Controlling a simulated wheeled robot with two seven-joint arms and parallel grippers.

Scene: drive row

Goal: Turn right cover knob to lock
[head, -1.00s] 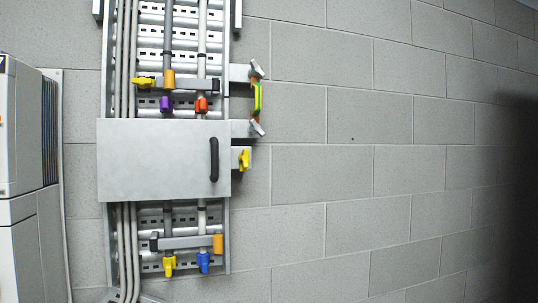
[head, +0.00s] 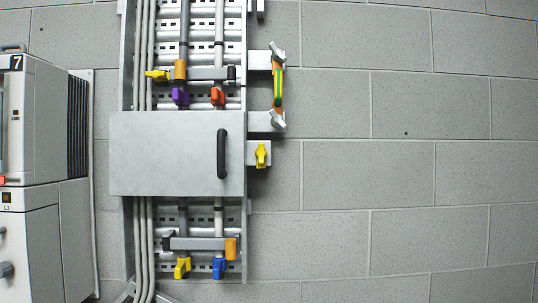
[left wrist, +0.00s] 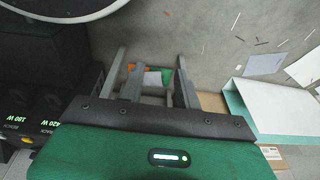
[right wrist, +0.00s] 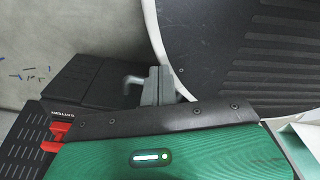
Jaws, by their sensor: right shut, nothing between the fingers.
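The grey metal cover (head: 165,153) is closed across the cable tray in the head view, with a black handle (head: 222,154) near its right edge. A yellow knob (head: 261,155) sits on a small plate just right of the cover, its grip roughly upright. Neither gripper shows in the head view, so both are away from the knob. My left gripper (left wrist: 150,72) is open, its fingers apart above the floor with nothing held. My right gripper (right wrist: 158,74) is shut and empty, its fingers together near dark equipment.
Above the cover are yellow, purple (head: 180,96) and orange-red (head: 218,96) knobs; below are yellow (head: 183,268) and blue (head: 219,267) ones. White cabinets (head: 38,130) stand at left. The block wall at right is bare.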

